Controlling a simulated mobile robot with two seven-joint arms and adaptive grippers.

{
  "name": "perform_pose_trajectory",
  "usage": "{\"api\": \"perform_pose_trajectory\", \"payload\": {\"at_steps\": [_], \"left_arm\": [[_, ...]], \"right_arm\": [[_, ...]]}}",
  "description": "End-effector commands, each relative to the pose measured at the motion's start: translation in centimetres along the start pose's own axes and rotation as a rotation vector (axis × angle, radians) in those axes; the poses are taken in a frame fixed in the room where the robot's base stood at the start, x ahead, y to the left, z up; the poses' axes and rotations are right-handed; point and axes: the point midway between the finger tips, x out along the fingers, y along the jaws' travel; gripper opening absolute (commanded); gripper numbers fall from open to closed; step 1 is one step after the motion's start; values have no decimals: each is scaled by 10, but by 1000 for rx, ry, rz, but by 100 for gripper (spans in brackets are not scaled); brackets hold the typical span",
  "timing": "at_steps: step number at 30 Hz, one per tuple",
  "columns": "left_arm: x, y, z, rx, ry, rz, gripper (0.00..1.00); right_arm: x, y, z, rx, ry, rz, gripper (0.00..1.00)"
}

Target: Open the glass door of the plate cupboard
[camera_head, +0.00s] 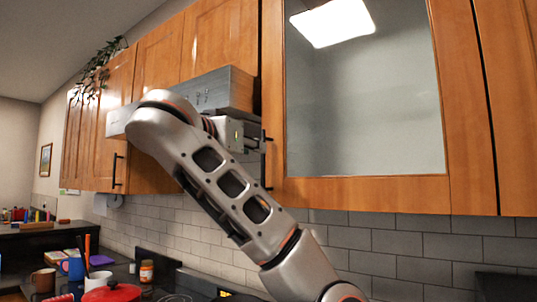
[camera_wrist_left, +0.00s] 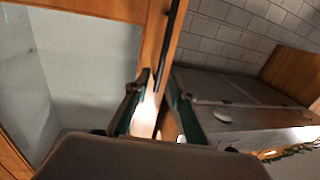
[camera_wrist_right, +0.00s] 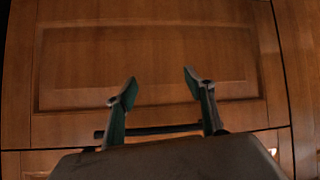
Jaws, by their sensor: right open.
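The plate cupboard's glass door (camera_head: 365,110) has a wooden frame and looks closed in the head view. Its dark vertical bar handle (camera_head: 264,165) is at the frame's left edge. My left gripper (camera_head: 250,137) is at this handle, coming from the left. In the left wrist view the handle (camera_wrist_left: 172,35) runs down between the two fingertips of my left gripper (camera_wrist_left: 158,80); whether they press on it cannot be told. The glass door (camera_wrist_left: 75,80) fills the left there. My right gripper (camera_wrist_right: 158,78) is open and empty, facing a wooden panel (camera_wrist_right: 150,60), outside the head view.
Wooden cupboards (camera_head: 215,45) continue left of the glass door, and a plant (camera_head: 95,72) sits on top. A tiled wall (camera_head: 400,245) lies below. A red lidded pot (camera_head: 110,292) and mugs are on the counter. A dark horizontal bar handle (camera_wrist_right: 165,130) shows low in the right wrist view.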

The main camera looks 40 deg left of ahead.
Motion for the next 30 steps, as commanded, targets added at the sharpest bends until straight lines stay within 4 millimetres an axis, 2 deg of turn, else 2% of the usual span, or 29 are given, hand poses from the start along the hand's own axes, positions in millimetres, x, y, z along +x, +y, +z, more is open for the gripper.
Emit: {"api": "perform_pose_trajectory", "payload": {"at_steps": [6, 13, 18, 26, 28, 29, 30], "left_arm": [[32, 0, 2, 5, -7, -2, 23], [62, -1, 2, 3, -6, -2, 23], [72, -1, 2, 2, -3, -3, 23], [73, -1, 2, 1, -3, -2, 23], [73, -1, 2, 1, -3, -2, 5], [73, -1, 2, 1, -3, -2, 0], [72, -1, 2, 1, -3, -2, 0]], "right_arm": [[-2, -2, 7, 0, -12, -3, 53], [-2, -1, 5, -1, -9, -2, 53], [-1, -1, 4, -1, -7, -2, 53], [-1, -1, 3, -1, -5, -1, 53], [-1, -1, 3, -1, -5, -1, 53], [-1, 0, 3, -1, -5, -1, 53], [-1, 0, 3, -1, -5, -1, 53]]}}
